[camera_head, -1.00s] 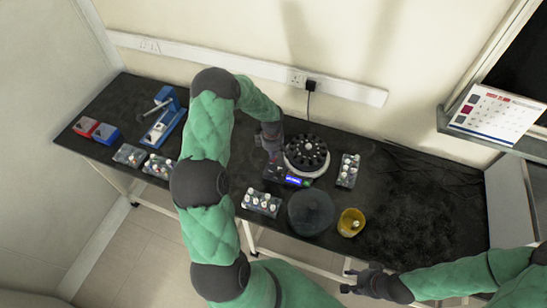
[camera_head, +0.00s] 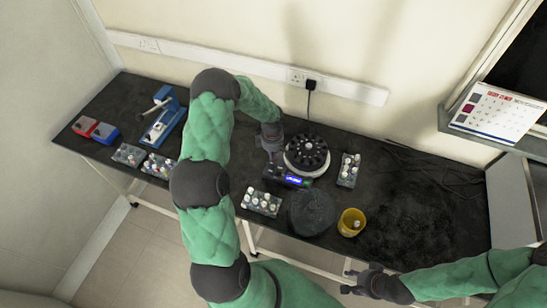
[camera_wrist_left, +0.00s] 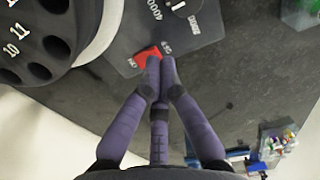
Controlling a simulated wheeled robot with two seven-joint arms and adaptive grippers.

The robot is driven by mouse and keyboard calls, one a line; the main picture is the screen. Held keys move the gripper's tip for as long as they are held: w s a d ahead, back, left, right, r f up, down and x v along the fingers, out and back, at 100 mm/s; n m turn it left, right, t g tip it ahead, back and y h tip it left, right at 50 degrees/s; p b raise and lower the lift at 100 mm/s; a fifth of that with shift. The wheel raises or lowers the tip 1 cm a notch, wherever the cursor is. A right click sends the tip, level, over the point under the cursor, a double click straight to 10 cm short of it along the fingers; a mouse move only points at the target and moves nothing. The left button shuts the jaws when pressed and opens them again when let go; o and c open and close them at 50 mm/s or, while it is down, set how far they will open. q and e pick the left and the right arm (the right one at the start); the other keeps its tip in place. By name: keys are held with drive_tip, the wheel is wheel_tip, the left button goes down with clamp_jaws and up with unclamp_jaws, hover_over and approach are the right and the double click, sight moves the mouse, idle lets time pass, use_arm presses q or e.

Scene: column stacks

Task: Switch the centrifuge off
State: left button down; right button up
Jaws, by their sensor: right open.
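The centrifuge (camera_head: 306,172) stands on the bench, open, with its round black rotor (camera_head: 307,153) showing and its blue display (camera_head: 294,180) lit. In the left wrist view, its dark control panel (camera_wrist_left: 190,50) carries a red switch (camera_wrist_left: 146,57) and a dial. My left gripper (camera_head: 272,158) is over the panel at the left of the rotor. In the wrist view, its fingertips (camera_wrist_left: 160,66) are together, empty, at the right edge of the red switch; I cannot tell whether they touch it. My right gripper (camera_head: 347,281) is open and empty in front of the bench.
A dark round lid (camera_head: 312,212) and a yellow cup (camera_head: 351,222) stand in front of the centrifuge. Tube racks (camera_head: 261,202) (camera_head: 348,170) are on both sides. A blue device (camera_head: 164,120) and red and blue boxes (camera_head: 85,126) are at the left.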

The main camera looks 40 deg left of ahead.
use_arm(q)
drive_tip(key=shift+f+b, duration=0.8)
idle(0.4)
drive_tip(key=shift+r+p, duration=1)
drive_tip(key=shift+r, duration=1.5)
